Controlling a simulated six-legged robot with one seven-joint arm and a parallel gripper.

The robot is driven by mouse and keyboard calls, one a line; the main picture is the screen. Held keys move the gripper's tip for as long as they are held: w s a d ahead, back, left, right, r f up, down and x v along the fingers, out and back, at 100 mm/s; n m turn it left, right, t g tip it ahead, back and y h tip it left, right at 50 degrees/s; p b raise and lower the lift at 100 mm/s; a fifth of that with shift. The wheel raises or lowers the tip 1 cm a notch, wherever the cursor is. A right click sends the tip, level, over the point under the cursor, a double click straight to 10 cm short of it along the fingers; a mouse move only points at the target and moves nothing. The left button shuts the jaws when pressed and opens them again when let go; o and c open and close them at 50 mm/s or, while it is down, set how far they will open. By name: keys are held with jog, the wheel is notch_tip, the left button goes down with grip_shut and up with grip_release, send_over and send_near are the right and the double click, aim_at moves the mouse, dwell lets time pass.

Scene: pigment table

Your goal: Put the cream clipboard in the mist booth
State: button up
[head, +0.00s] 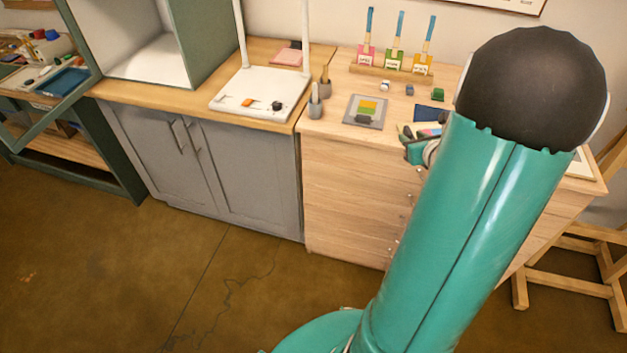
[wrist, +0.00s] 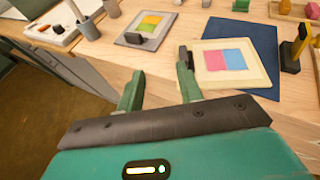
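The cream clipboard (wrist: 208,76), bearing a pink and blue sheet, lies on a navy mat (wrist: 262,45) on the wooden counter in the wrist view. A dark clip shows at its left edge. My gripper (wrist: 160,72) is open and empty, its two green fingers apart. The right finger is close to the clip end; I cannot tell whether it touches. In the head view my arm hides most of the clipboard and part of my gripper (head: 424,148). The likely mist booth is a green cabinet with a white interior (head: 150,62), at upper left, its glazed door swung open.
A grey clipboard (head: 366,112) with a yellow and green sheet lies left of the mat. An easel (head: 570,285) stands right. The floor in front is clear.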

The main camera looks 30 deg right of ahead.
jog(key=w+a+r+n+g+y, duration=0.1)
jog(key=a+r+n+y, duration=0.2)
jog(key=a+n, duration=0.55)
jog(key=w+a+r+n+g+y, duration=0.1)
jog(key=a+r+n+y, duration=0.3)
jog(key=a, duration=0.8)
jog(key=w+a+r+n+g+y, duration=0.1)
jog(key=w+a+r+n+y, duration=0.1)
jog(key=a+n, duration=0.65)
jog(key=s+a+r+n+g+h, duration=0.4)
jog(key=s+a+n, duration=0.7)
jog(key=s+n, duration=0.3)
jog(key=n, duration=0.3)
jog(key=shift+o, duration=0.4)
jog(key=shift+s+r+n+h, duration=0.1)
jog(key=shift+s+n+h, duration=0.2)
jog(key=shift+n, duration=0.1)
jog(key=shift+w+d, duration=0.1)
jog(key=shift+w, duration=0.05)
